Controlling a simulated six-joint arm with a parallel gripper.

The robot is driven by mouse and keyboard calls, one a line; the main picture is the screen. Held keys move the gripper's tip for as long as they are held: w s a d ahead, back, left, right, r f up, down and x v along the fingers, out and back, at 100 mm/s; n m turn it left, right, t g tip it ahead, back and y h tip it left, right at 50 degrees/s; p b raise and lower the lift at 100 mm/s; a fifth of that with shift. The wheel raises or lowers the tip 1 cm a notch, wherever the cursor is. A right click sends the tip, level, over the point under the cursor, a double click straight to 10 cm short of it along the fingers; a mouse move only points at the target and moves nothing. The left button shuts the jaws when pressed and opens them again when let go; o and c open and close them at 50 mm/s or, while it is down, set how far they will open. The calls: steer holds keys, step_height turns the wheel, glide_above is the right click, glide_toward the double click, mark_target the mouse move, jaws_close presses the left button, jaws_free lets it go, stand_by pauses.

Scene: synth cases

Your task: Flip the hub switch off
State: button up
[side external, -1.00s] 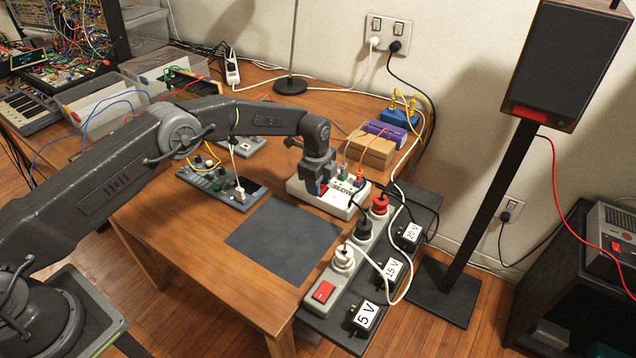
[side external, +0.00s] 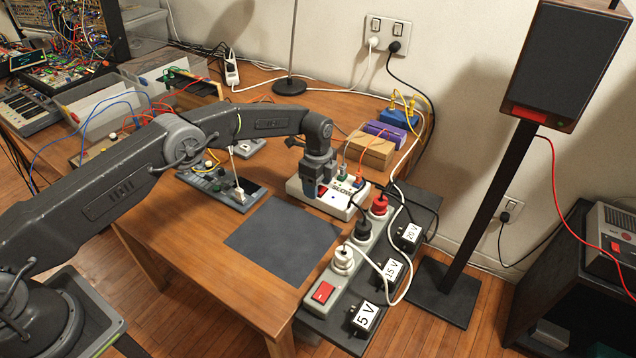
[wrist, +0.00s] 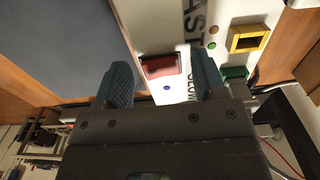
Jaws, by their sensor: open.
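A white box (side external: 352,207), which I take to be the hub, lies on the wooden table and carries the lettering SLOW. In the wrist view its white top (wrist: 222,14) shows a dark red rocker switch (wrist: 160,68), a small blue dot and the lettering FAST and SLOW. My gripper (side external: 313,195) is over the left end of the box, tilted. In the wrist view my gripper (wrist: 162,80) is open, with the red switch showing in the gap between its two dark fingers. Whether a finger touches the switch cannot be told.
A grey power strip (side external: 350,275) with plugs and another red switch (side external: 321,292) stands at the table's right edge. Cables run from the box and strip. A dark mat (side external: 282,240) lies bare in front. Wooden (side external: 368,152) and purple blocks stand behind the box.

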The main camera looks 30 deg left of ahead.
step_height(320, 180, up, 14)
stand_by(0.6)
steer(key=shift+f, duration=0.1)
steer(key=s+a+r+n+t, duration=0.2)
steer(key=s+r+n, duration=0.3)
steer(key=s+r, duration=0.5)
steer(key=s+a+r+n+t, duration=0.1)
steer(key=s+a+r+n, duration=0.25)
steer(key=s+r, duration=0.65)
steer(key=s+a+f+n+t, duration=0.1)
steer(key=s+n, duration=0.8)
steer(key=s, duration=1.1)
steer(key=shift+s+a+f+t, duration=0.2)
steer(key=shift+s+f+t, duration=0.15)
steer(key=shift+f+t, duration=0.5)
